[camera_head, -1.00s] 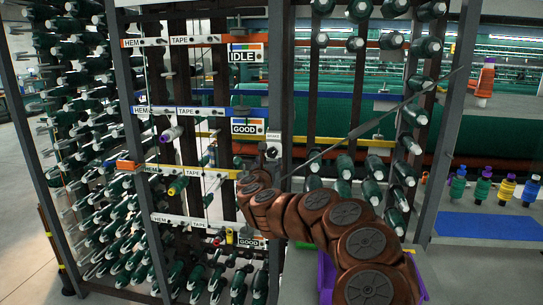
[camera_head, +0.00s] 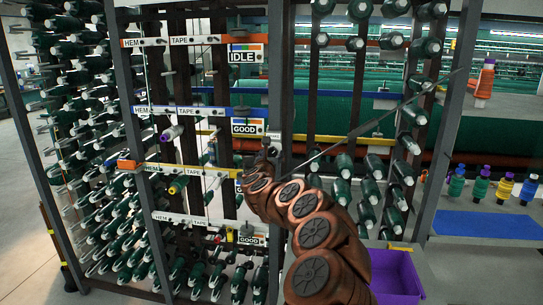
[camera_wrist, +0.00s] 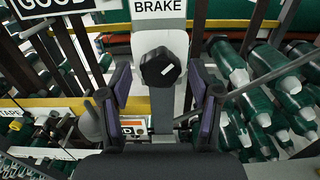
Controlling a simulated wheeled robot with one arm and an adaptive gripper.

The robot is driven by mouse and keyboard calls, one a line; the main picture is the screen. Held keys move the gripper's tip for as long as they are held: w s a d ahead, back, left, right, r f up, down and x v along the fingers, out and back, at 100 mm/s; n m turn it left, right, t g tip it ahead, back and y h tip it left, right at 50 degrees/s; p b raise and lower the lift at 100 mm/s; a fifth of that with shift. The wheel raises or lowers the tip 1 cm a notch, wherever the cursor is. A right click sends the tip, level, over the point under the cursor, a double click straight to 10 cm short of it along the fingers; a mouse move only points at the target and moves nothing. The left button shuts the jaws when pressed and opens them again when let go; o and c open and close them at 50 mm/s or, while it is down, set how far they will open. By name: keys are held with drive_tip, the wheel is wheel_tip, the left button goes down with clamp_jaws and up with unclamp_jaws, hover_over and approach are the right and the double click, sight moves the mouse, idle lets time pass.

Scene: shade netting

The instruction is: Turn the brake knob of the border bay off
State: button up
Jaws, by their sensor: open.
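A black brake knob (camera_wrist: 160,67) with a white pointer mark sits on a pale plate under a "BRAKE" label (camera_wrist: 160,7) in the wrist view. The mark points to the upper right. My gripper (camera_wrist: 163,80) is open, its two purple-lined fingers to the left and right of the knob, with gaps on both sides. I cannot tell how far the fingertips are from the knob in depth. In the head view my gripper (camera_head: 266,150) is in front of the rack post and largely hides the knob. No label reading "border" is legible.
Rack bars with HEM and TAPE labels (camera_head: 185,111) and IDLE and GOOD signs (camera_head: 247,126) lie left of the post. Green bobbins (camera_wrist: 285,90) and a slanted grey rod (camera_wrist: 255,82) are close on the right.

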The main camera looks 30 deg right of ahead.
drive_tip(key=c, duration=1.1)
drive_tip(key=shift+c, duration=0.2)
drive_tip(key=shift+f+n, duration=0.1)
drive_tip(key=shift+n, duration=0.2)
